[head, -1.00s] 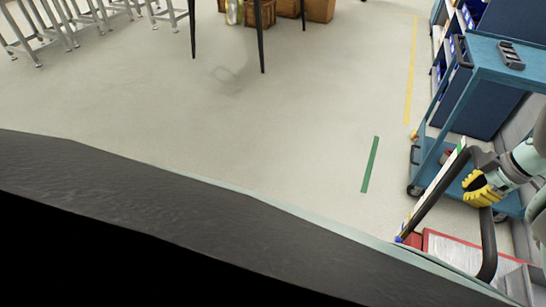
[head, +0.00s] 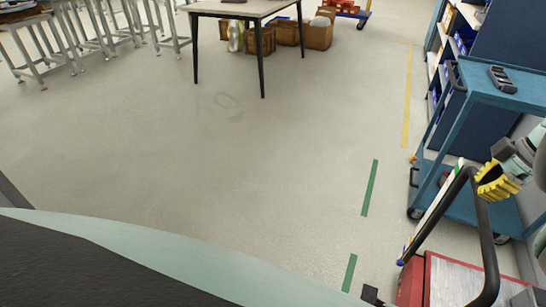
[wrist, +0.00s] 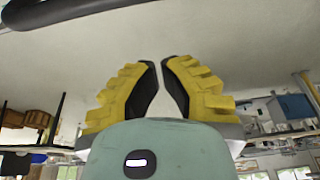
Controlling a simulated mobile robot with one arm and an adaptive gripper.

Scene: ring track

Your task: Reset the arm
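My gripper (head: 484,187) is at the right edge of the head view, close to the black handle (head: 487,235) of a red cart. I cannot tell if it touches the handle. In the wrist view, its two yellow fingers with black pads (wrist: 162,82) come nearly together, with only a thin gap and nothing held between them. The pale green gripper body fills the lower middle of that view. Part of my arm is cut off by the right edge of the head view.
A blue trolley (head: 520,97) stands at the right, behind my gripper. The red cart (head: 445,283) is low at the right. A table (head: 250,9) with boxes beneath (head: 318,33) and several stools (head: 172,43) stand at the back. The middle floor is clear.

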